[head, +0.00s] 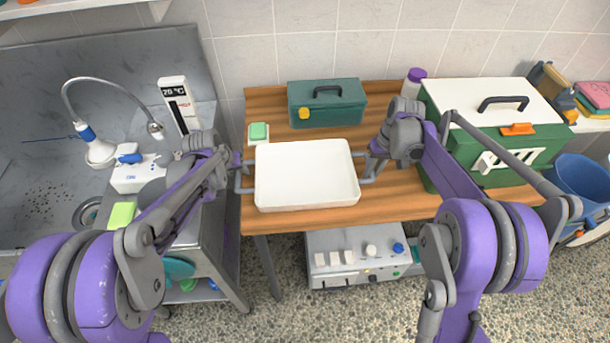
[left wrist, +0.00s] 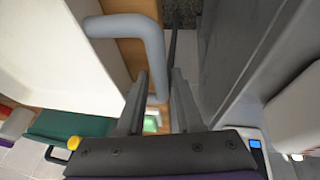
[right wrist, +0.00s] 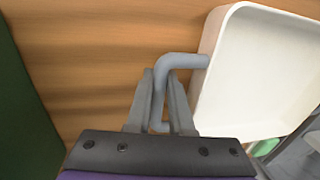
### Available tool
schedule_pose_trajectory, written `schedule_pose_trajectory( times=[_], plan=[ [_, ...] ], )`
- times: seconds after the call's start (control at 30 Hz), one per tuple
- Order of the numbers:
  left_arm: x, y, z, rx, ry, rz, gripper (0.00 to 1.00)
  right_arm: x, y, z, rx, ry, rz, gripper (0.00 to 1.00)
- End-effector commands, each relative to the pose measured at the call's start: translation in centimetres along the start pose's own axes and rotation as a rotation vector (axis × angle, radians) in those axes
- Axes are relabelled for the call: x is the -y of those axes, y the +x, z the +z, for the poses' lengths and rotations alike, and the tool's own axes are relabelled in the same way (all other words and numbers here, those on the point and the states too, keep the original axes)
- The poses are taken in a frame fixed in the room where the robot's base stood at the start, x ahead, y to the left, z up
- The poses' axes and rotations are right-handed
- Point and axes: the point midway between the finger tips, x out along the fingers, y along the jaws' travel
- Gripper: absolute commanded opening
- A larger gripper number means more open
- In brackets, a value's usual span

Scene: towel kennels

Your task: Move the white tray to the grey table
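The white tray (head: 306,175) is empty and level at the front left of the wooden table (head: 420,205); I cannot tell whether it touches the top. It has a grey handle at each end. My left gripper (head: 242,172) is at its left handle (left wrist: 135,27), whose bar shows between the parted fingers with a gap on one side. My right gripper (head: 372,165) is at the right handle (right wrist: 182,61), with its fingers close against both sides of the bar. A grey metal table (head: 214,222) stands left of the wooden one, partly hidden by my left arm.
A green toolbox (head: 327,104) and a soap dish (head: 258,132) stand behind the tray. A large green box (head: 500,130) fills the table's right. The grey table holds a white device (head: 136,176) and a green sponge (head: 121,215). A lamp-like hose (head: 105,83) rises behind.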

Motion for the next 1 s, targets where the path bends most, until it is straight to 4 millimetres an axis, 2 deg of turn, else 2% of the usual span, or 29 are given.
schedule_pose_trajectory(
  times=[0.03, 0.07, 0.17, 1.0],
  plan=[
    [0.0, -0.01, 0.0, 0.0, 0.0, 0.0, 0.24, 0.01, -0.01, 0.0, 0.0, 0.0, 0.0, 0.04],
    [0.0, -0.01, 0.0, 0.0, 0.0, 0.0, 0.19, 0.01, -0.01, 0.0, 0.0, 0.0, 0.0, 0.0],
    [0.01, -0.02, 0.0, 0.0, 0.0, 0.0, 0.01, 0.01, -0.02, 0.0, 0.0, 0.0, 0.0, 0.0],
    [0.0, -0.03, -0.02, 0.0, 0.0, 0.0, 0.0, 0.01, -0.05, 0.0, 0.0, 0.0, 0.0, 0.0]
  ],
)
